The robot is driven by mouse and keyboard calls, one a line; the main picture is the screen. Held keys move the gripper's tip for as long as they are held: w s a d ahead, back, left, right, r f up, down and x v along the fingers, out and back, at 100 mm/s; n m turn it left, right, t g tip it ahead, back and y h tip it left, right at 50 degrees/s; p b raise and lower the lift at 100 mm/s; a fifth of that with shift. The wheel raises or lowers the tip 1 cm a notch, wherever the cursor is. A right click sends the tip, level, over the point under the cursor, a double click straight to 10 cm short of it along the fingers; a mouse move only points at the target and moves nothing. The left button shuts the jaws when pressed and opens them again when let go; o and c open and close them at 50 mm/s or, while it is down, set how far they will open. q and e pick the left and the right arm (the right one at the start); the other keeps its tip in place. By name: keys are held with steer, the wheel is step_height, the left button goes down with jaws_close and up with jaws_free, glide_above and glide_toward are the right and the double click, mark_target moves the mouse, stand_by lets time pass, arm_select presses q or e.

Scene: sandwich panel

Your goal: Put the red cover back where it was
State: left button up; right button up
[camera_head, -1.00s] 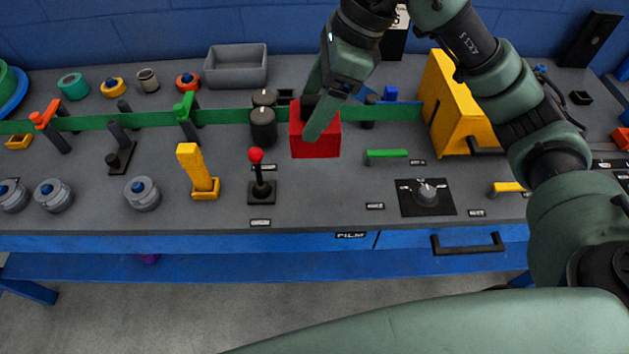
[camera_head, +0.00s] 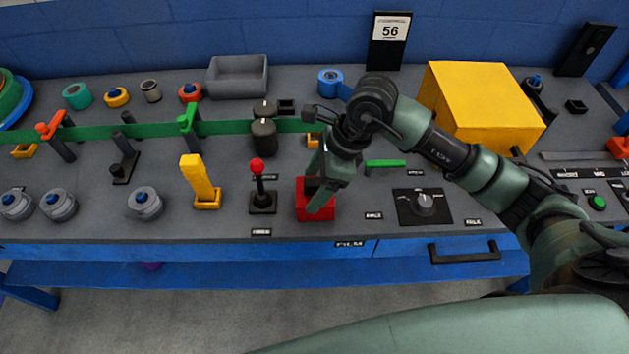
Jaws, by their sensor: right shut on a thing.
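The red cover (camera_head: 317,214) is a small red box near the front edge of the grey panel, just right of the red-knobbed joystick (camera_head: 261,186). My right gripper (camera_head: 320,192) points down and is shut on the red cover. Its fingers hide part of the cover's top. I cannot tell whether the cover touches the panel. My left gripper is not in view.
The black rotary switch plate (camera_head: 405,214) and a green bar handle (camera_head: 385,163) lie to the right. A yellow lever (camera_head: 197,178) stands left of the joystick. Black rollers (camera_head: 264,138) and the green strip (camera_head: 220,128) are behind. A yellow box (camera_head: 480,105) stands at the back right.

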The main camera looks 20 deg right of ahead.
steer(key=shift+f, duration=0.2)
steer(key=o, duration=1.4)
steer(key=shift+r, duration=0.1)
steer(key=shift+r, duration=0.2)
steer(key=b+v, duration=0.1)
steer(key=v, duration=1)
steer(key=shift+s+d+r+b, duration=0.1)
steer(key=shift+d+r+b, duration=0.15)
steer(key=shift+r+b, duration=0.1)
